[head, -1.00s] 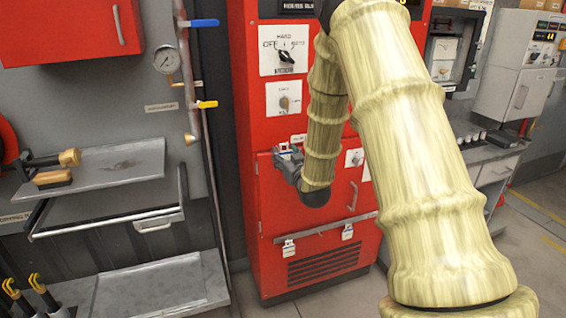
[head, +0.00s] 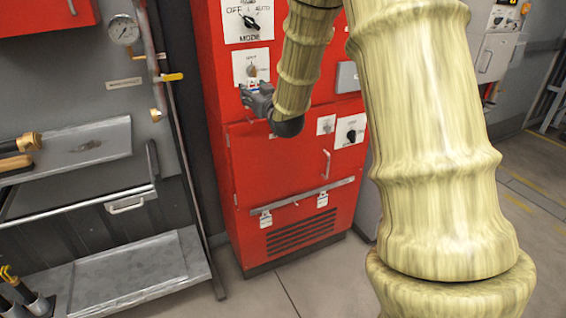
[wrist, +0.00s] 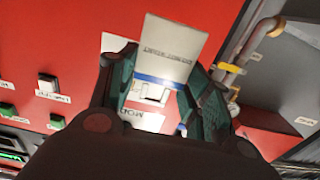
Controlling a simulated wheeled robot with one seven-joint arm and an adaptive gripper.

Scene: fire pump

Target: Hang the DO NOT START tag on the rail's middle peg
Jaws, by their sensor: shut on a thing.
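My gripper (head: 256,99) is in front of the red cabinet (head: 222,65), below a small selector switch. In the wrist view my gripper (wrist: 158,85) is shut on a white tag (wrist: 172,50) with a blue stripe. Its printing is upside down and looks like DO NOT START. The tag is too hidden to make out in the head view. The rail (head: 298,202) runs across the cabinet's lower front, below and right of my gripper. One small white tag (head: 266,219) hangs near its left end and another (head: 322,199) right of its middle. The middle peg is too small to make out.
A door handle (head: 326,164) sticks out above the rail. The floor (head: 285,290) before the cabinet is clear.

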